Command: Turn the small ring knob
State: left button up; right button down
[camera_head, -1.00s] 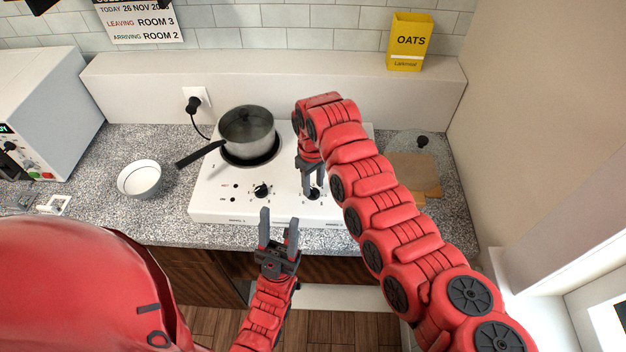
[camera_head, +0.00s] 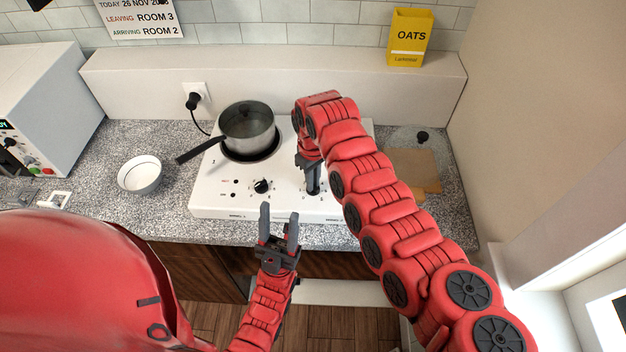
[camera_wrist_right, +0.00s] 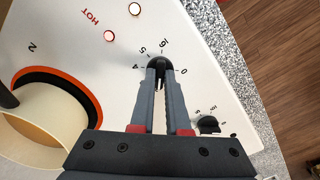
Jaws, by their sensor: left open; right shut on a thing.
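The white hob (camera_head: 215,200) has two black knobs along its front. My right gripper (camera_head: 313,188) points down at the right-hand knob, largely hiding it in the head view. In the right wrist view, its fingers (camera_wrist_right: 156,80) are shut on this black knob (camera_wrist_right: 158,62), with the numbers 0, 4, 5 and 6 around it. The other knob (camera_head: 262,186) stands free to the left; it also shows in the right wrist view (camera_wrist_right: 208,124). A ring with an orange edge (camera_wrist_right: 72,78) is marked 2. My left gripper (camera_head: 279,215) is open and empty before the counter's front edge.
A lidded pot (camera_head: 247,128) sits on the left ring, its handle pointing left. A white bowl (camera_head: 140,177) stands left of the hob. A brown board (camera_head: 418,172) lies to the right. My right arm hides the hob's right part.

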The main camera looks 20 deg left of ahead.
jog(key=shift+f+n+b, duration=0.2)
jog(key=shift+n+b, duration=0.1)
jog(key=shift+b, duration=0.15)
jog(key=n+b, duration=0.8)
jog(key=b, duration=0.3)
jog(key=shift+f, duration=0.1)
jog(key=shift+n+b, duration=0.75)
jog(key=shift+n, duration=0.15)
jog(key=n+b, duration=0.1)
jog(key=n, duration=0.1)
jog(key=shift+n, duration=0.3)
jog(key=n, duration=0.3)
jog(key=n+b, duration=0.1)
jog(key=shift+r+n, duration=0.3)
jog(key=shift+n, duration=0.1)
jog(key=c, duration=0.9)
grip_release()
